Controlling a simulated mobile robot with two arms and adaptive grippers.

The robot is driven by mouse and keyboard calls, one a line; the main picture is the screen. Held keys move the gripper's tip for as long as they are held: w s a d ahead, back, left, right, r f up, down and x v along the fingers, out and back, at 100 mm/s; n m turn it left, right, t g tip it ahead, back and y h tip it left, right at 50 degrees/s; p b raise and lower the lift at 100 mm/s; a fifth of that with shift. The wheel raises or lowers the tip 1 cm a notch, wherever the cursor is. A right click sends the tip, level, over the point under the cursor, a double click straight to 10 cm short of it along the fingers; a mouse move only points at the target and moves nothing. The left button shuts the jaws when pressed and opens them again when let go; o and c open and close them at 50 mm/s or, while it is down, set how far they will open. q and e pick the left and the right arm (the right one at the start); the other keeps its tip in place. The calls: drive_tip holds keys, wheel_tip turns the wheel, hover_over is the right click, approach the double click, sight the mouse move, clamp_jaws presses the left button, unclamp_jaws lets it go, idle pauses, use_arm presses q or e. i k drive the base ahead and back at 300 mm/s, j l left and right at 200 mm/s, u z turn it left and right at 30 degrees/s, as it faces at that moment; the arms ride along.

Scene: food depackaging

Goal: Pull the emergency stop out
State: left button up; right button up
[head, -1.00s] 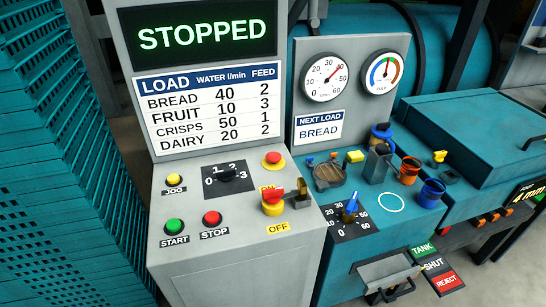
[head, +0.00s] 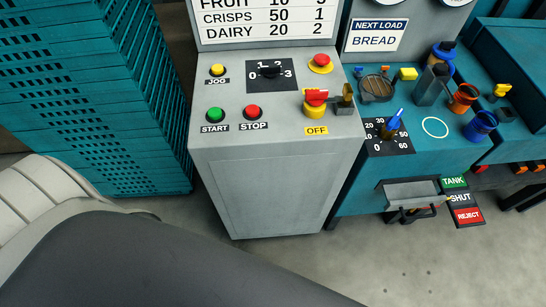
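The emergency stop (head: 322,62) is a red mushroom button on a yellow round base. It sits at the upper right of the grey control panel (head: 225,82). I cannot tell from this view whether it is pressed in or out. Below it is a red-handled switch on a yellow base (head: 315,108), above an OFF label. Neither gripper is in view. A large grey and off-white link of my own arm fills the lower left, apart from the panel in the picture.
The panel also holds a yellow JOG button (head: 217,70), green START (head: 215,114), red STOP (head: 253,112) and a black selector dial (head: 269,73). Teal crates (head: 95,100) are stacked left. A teal machine (head: 440,150) with a blue-pointer dial (head: 392,125) and cups stands right.

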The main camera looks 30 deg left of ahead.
sight(322, 60)
drive_tip(key=i+l+u, duration=0.15)
drive_tip(key=u, duration=0.2)
drive_tip(key=i+l+u, duration=0.1)
drive_tip(key=u, duration=0.25)
drive_tip(key=i+l+u, duration=0.1)
drive_tip(key=l+u, duration=0.25)
drive_tip(key=j, duration=0.1)
